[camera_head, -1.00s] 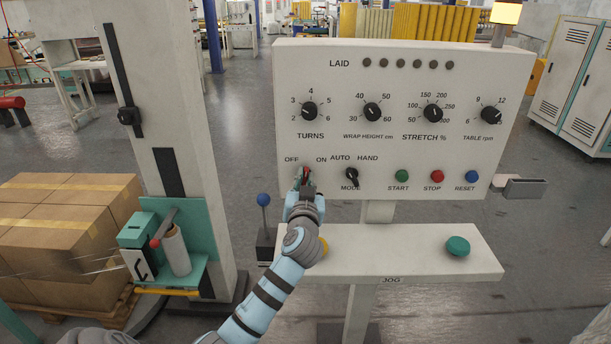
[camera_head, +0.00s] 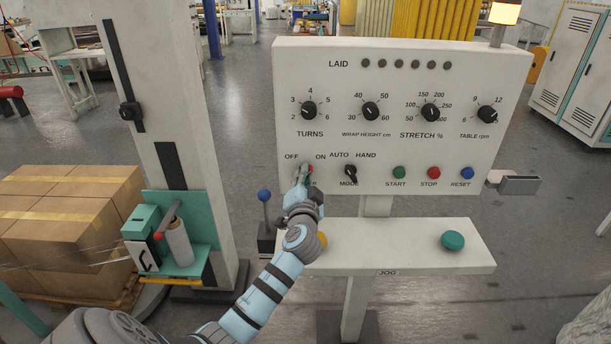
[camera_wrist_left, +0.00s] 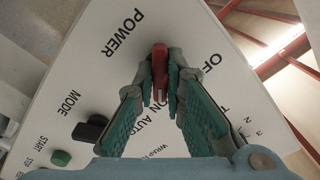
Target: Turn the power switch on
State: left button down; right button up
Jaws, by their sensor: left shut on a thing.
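The power switch (camera_head: 310,168) is a small red lever knob at the lower left of the white control panel (camera_head: 400,215), between the OFF and ON labels. My left gripper (camera_head: 303,177) is shut on it and hides part of it and of the POWER label in the head view. In the left wrist view the red switch (camera_wrist_left: 159,72) sits between my two fingertips (camera_wrist_left: 160,80). Its white-marked end points down that picture, toward the ON label. My right gripper is not in view.
The black MODE knob (camera_head: 350,173) is close to the right of the switch. A lever with a blue ball (camera_head: 264,195) stands left of my forearm. The JOG shelf (camera_head: 385,260) with a green button (camera_head: 453,240) lies below. Wrapped boxes (camera_head: 70,225) are at left.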

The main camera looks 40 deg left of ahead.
pick_arm(q)
jog(key=shift+r, duration=0.25)
jog(key=c, duration=1.7)
grip_release()
jog(key=shift+o, duration=0.2)
jog(key=shift+f, duration=0.1)
jog(key=v, duration=1.1)
jog(key=shift+s+d, duration=0.3)
jog(key=shift+f, duration=0.1)
